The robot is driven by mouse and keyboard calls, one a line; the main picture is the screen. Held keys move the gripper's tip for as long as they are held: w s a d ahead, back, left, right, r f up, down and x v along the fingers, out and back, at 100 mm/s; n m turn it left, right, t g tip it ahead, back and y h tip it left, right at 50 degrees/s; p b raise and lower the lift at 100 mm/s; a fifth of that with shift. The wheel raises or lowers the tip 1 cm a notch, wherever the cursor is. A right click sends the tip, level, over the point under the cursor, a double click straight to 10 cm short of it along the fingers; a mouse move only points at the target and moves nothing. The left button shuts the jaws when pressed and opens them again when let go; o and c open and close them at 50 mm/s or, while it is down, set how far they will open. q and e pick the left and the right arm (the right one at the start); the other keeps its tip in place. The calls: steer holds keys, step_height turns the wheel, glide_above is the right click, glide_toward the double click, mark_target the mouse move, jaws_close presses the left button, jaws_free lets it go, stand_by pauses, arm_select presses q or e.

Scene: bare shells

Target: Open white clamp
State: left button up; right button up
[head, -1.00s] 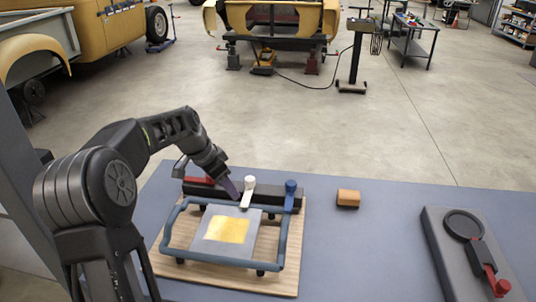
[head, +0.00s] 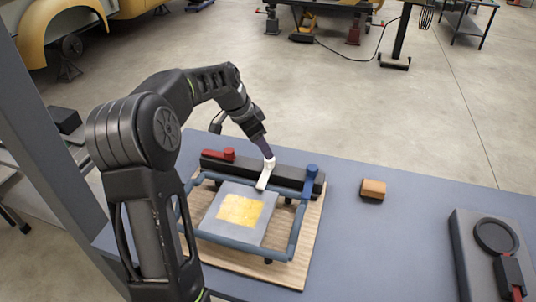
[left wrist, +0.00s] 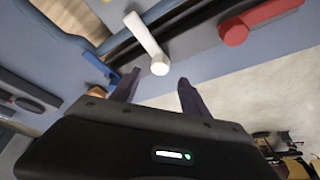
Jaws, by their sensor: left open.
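The white clamp (head: 264,178) is a short lever with a round knob, mounted on the black bar (head: 235,167) at the back of the frame. It lies pointing from the bar over the grey plate. In the left wrist view the white clamp (left wrist: 146,38) ends with its knob just ahead of the gap between my fingers. My left gripper (head: 267,155) is open and right at the knob in the head view; contact cannot be told. Its two dark fingers are apart in the left wrist view (left wrist: 157,88). My right gripper is not in view.
A red clamp (head: 222,154) and a blue clamp (head: 310,180) sit on either side on the same bar. A blue tubular frame (head: 225,243) surrounds the plate with a yellow patch (head: 240,209). An orange-brown block (head: 373,189) and a grey fixture (head: 480,245) stand to the right on the bench.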

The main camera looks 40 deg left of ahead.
mark_target(266, 171)
arm_select(q)
steer(key=p+x, duration=0.1)
steer(key=x, duration=0.4)
steer(key=shift+f, duration=0.35)
steer(key=shift+d, duration=0.1)
steer(key=shift+c, duration=0.5)
jaws_close()
steer(key=shift+w, duration=0.1)
stand_by(0.4)
